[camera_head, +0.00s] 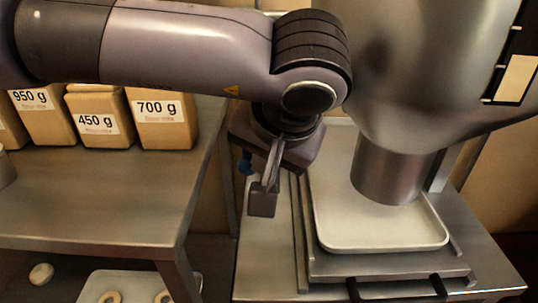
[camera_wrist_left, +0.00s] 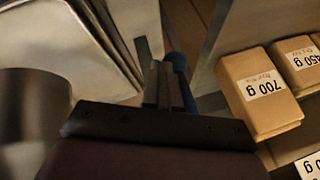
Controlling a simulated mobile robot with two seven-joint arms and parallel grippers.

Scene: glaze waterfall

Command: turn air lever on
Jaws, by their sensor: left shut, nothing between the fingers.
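A blue handle, which looks like the air lever, shows as a small patch (camera_head: 245,163) on the left side of the steel machine, partly hidden behind my left gripper. It also shows in the left wrist view (camera_wrist_left: 181,80), close beside the fingers, to their right. My left gripper (camera_head: 264,196) points down at the machine's left edge and is shut and empty. Its fingers (camera_wrist_left: 158,72) are pressed together in the left wrist view. I cannot tell whether they touch the blue handle. My right gripper is not in view.
The steel machine has a hopper with a spout (camera_head: 392,178) over a white tray (camera_head: 335,243). A metal table (camera_head: 90,205) on the left holds several bags, including a 700 g bag (camera_head: 163,122). A lower tray with rings (camera_head: 130,281) sits beneath. A narrow gap separates table and machine.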

